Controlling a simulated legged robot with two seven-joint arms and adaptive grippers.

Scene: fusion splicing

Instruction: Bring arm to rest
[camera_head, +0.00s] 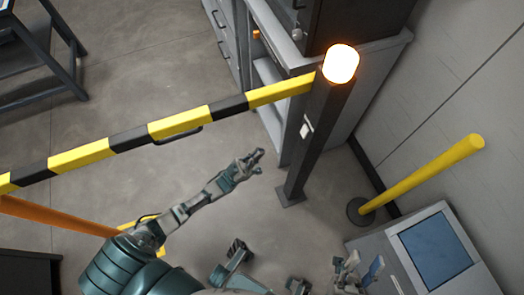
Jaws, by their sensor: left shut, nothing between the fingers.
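My left arm comes in from the lower left and stretches up and to the right over the grey floor. Its gripper (256,160) is shut and empty, in clear air below the striped barrier and left of the dark post. What seems to be my right gripper (362,268) is low in the picture, right of the middle, beside a grey cabinet with a screen. It is small and partly cut off, so I cannot tell its jaw state.
A yellow-and-black barrier bar (180,124) crosses to a dark post (316,130) with a glowing lamp (340,63). A yellow pole (425,178) stands at the right, near the screen cabinet (436,248). A grey workbench (268,80) stands behind. A dark table frame (62,60) is at the upper left.

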